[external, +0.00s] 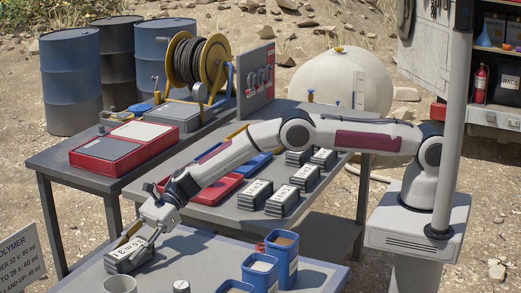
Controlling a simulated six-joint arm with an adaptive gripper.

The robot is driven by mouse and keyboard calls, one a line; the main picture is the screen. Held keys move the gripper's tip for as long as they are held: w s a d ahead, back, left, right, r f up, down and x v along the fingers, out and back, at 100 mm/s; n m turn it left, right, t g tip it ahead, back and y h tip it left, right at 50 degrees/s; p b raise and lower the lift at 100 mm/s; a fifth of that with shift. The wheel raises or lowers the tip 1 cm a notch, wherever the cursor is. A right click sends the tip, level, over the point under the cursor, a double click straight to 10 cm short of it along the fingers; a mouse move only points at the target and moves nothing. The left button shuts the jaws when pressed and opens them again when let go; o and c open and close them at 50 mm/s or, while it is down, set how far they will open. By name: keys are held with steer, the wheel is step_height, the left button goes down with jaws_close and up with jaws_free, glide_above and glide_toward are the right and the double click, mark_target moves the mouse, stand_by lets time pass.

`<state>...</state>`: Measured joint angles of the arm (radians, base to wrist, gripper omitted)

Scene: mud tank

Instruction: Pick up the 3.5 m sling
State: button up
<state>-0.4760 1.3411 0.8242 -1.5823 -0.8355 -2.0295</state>
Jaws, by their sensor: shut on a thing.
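My gripper (148,237) reaches down at the lower left, over the near table. It is shut on a dark grey folded sling (122,266) with a white label on top. The label's print is too small and partly covered to read surely. I cannot tell whether this sling touches the tabletop. More dark, white-labelled bundles of the same look stand on the middle table: one (255,195), one (283,203), and several behind them, such as one (305,179). Their labels are not clearly legible.
Red trays (215,190) lie under my arm on the middle table. A hose reel (200,62) stands behind.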

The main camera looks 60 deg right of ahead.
mark_target(129, 248)
step_height(129, 248, up, 9)
steer(key=shift+r, duration=0.15)
stand_by(0.4)
